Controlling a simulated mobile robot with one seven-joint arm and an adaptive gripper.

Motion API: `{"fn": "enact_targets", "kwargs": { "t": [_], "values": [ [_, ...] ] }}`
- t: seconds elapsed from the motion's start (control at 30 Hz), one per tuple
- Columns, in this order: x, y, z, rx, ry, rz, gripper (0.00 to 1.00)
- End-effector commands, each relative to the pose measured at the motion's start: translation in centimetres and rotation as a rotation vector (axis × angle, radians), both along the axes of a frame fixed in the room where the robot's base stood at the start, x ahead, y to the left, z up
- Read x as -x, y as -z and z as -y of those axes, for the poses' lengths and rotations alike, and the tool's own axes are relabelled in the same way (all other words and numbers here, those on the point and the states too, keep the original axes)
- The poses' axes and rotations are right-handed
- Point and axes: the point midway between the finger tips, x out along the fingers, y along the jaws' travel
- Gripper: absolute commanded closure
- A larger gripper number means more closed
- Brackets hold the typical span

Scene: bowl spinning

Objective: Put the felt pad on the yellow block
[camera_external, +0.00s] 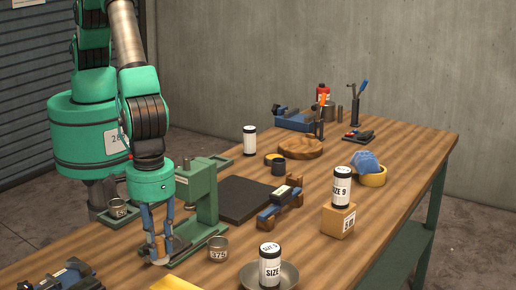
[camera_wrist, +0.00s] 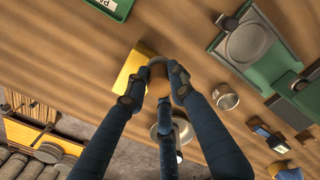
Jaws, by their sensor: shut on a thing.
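My gripper (camera_external: 160,243) is low over the front part of the bench, its blue fingers shut around a small brown, roughly cylindrical piece with a pale lower end (camera_external: 160,259). This piece looks like the felt pad. In the wrist view the held piece (camera_wrist: 158,73) sits between the fingertips of my gripper (camera_wrist: 159,84). The yellow block (camera_wrist: 132,68) is just left of the held piece and partly behind it and a finger. In the external view the yellow block (camera_external: 176,284) is cut by the lower edge, just below the gripper. I cannot tell if pad and block touch.
A green press-like stand (camera_external: 206,195) is close behind the gripper. A small tin (camera_external: 218,249) stands just right, and a metal dish (camera_external: 291,275) holds a labelled jar (camera_external: 270,265). A dark mat (camera_external: 245,199) lies farther back. Blue tools (camera_external: 68,277) lie at front left.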

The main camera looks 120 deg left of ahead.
Motion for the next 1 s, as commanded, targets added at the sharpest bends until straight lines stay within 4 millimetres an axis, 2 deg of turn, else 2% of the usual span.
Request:
{"fn": "enact_targets", "kwargs": {
  "t": [0.2, 0.4, 0.8, 1.0],
  "values": [
    [-2.2, 0.2, 1.2, 0.0, 0.0, 0.0, 1.0],
    [-3.2, 0.3, 1.7, 0.0, 0.0, 0.001, 1.0],
    [-3.2, 0.4, 1.8, 0.0, 0.0, 0.0, 1.0],
    [-3.1, 1.7, 1.7, -0.001, 0.0, -0.002, 1.0]
  ]
}}
